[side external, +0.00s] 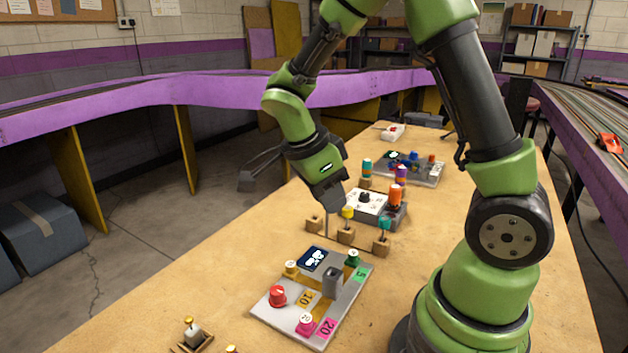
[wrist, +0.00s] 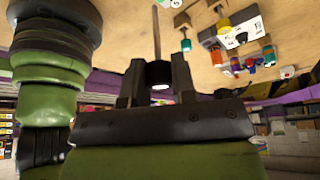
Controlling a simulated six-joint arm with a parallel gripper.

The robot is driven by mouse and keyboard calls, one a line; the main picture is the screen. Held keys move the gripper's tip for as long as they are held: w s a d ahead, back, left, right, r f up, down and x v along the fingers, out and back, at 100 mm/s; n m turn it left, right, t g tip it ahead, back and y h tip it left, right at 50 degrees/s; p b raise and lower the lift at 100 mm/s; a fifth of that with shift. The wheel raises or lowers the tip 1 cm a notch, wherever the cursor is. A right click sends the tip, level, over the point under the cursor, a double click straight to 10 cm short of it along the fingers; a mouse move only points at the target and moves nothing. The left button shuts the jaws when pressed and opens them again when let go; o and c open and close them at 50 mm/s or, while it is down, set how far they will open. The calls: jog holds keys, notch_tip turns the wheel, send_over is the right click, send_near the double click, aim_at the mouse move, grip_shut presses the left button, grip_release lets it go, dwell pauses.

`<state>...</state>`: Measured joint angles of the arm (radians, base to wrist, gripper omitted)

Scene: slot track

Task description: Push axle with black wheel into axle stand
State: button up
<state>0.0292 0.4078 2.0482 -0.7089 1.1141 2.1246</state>
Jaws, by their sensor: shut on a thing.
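My gripper (side external: 329,203) points down above the row of small wooden blocks. In the wrist view, my gripper (wrist: 158,78) is shut on the black wheel (wrist: 158,70), with a finger on each side. The thin grey axle (wrist: 156,33) sticks out from the wheel; it also shows below the gripper in the side view (side external: 327,226). The axle is between the left wooden block (side external: 314,223), which shows no coloured wheel, and the middle block (side external: 346,236) with a yellow wheel. The right block (side external: 381,248) carries a teal wheel (side external: 385,223). I cannot tell whether the axle tip touches anything.
A grey board (side external: 345,300) with a red knob (side external: 277,296) and number labels lies nearer. A white box with a black knob (side external: 364,197) and an orange cylinder (side external: 395,196) stand just behind the blocks.

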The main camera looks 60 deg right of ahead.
jog(key=shift+s+a+r+m+g+y, duration=0.15)
jog(key=shift+s+a+m, duration=0.15)
jog(key=shift+s+m, duration=0.25)
jog(key=shift+s+a+r+m+g+y, duration=0.15)
jog(key=shift+s+a+m, duration=0.1)
jog(key=shift+s+m, duration=0.3)
jog(key=shift+w+f, duration=0.1)
jog(key=shift+f, duration=2.75)
jog(key=shift+f, duration=2.85)
jog(key=o, duration=1)
